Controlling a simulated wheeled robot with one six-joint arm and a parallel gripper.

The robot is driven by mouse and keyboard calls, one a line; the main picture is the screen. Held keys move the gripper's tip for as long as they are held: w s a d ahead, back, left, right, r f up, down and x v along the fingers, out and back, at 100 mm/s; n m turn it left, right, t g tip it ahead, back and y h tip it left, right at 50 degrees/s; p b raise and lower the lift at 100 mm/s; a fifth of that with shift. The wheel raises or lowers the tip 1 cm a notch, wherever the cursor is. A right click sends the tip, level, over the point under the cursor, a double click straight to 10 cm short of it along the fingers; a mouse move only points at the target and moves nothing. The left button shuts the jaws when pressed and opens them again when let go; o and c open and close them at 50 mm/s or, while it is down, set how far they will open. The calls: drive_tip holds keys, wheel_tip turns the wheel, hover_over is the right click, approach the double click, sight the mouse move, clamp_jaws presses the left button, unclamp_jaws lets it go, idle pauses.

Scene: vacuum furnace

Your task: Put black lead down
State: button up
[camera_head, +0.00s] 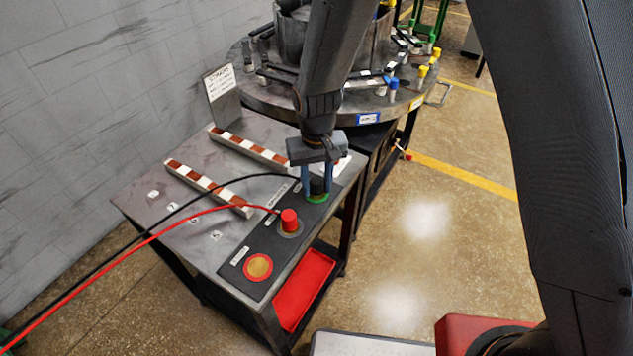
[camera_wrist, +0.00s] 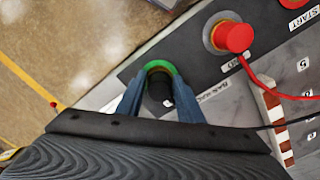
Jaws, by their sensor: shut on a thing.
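My gripper (camera_head: 318,190) points down at the right end of the black panel strip, its blue fingers shut on the black lead's plug (camera_head: 317,186). In the wrist view the black plug (camera_wrist: 159,86) sits between the fingers, over a green ring (camera_wrist: 163,66) on the panel. The green ring (camera_head: 317,198) also shows in the head view, around the plug's foot. I cannot tell whether the plug touches the surface inside it. The black cable (camera_head: 190,204) runs from the plug to the left, off the table.
A red plug (camera_head: 289,220) with a red cable stands on the strip's middle. An orange disc with a red ring (camera_head: 258,267) lies at its near end. Two red-and-white striped bars (camera_head: 208,187) lie on the table. A round table (camera_head: 270,99) with small parts stands behind.

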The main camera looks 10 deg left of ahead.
sight(317, 182)
drive_tip(key=shift+f, duration=0.1)
drive_tip(key=o, duration=1.2)
drive_tip(key=shift+c, duration=0.2)
wheel_tip(317, 182, up, 12)
drive_tip(key=b, duration=0.3)
drive_tip(key=s+d+m, duration=0.2)
drive_tip(key=s+d, duration=0.2)
drive_tip(key=d, duration=1)
drive_tip(key=s+d+m+t, duration=0.1)
drive_tip(key=s+d, duration=0.4)
drive_tip(key=d, duration=0.9)
drive_tip(key=shift+m, duration=0.8)
drive_tip(key=shift+d, duration=0.1)
